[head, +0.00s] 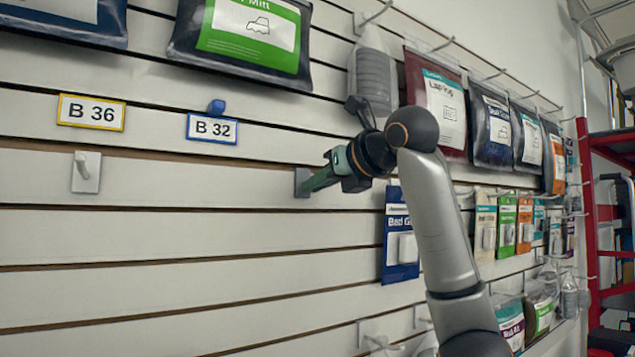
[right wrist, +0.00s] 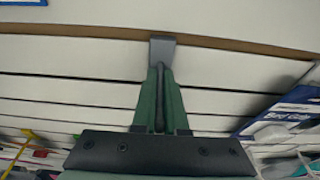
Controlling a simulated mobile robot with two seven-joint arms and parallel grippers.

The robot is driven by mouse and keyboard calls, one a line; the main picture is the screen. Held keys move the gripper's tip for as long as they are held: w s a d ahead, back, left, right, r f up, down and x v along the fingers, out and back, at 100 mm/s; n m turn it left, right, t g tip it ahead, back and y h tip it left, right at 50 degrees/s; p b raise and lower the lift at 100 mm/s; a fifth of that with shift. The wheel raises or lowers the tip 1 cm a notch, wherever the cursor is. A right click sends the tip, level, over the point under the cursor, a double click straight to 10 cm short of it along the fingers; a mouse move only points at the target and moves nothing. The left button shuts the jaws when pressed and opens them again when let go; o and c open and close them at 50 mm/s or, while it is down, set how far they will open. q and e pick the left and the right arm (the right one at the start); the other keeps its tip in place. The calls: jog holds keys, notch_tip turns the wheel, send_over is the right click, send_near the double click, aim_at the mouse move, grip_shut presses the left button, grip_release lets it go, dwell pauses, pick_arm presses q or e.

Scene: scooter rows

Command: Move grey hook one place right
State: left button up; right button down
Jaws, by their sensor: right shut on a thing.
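The grey hook (head: 302,183) has its backplate at the slatted wall, below and to the right of the B 32 label. My right gripper (head: 315,183) comes in from the right with its green fingers shut on the hook. In the right wrist view the grey backplate (right wrist: 162,50) shows just beyond the fingertips (right wrist: 160,75), with the dark prong between the fingers. The plate is at a slot of the wall; whether it is seated there I cannot tell. My left gripper is not in view.
A white hook (head: 86,172) is on the wall under the B 36 label (head: 91,113). The B 32 label (head: 212,128) has a blue piece above it. A blue packet (head: 401,250) hangs right of the gripper. The slats below the grey hook are bare.

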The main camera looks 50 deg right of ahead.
jog(key=shift+f, duration=0.2)
dwell(0.6)
jog(key=c, duration=1.2)
grip_release()
jog(key=shift+w, duration=0.2)
jog(key=o, duration=0.3)
jog(key=shift+s, duration=0.1)
jog(key=b+v, duration=0.1)
jog(key=v, duration=1.1)
jog(key=shift+s+r, duration=0.1)
jog(key=shift+s, duration=0.15)
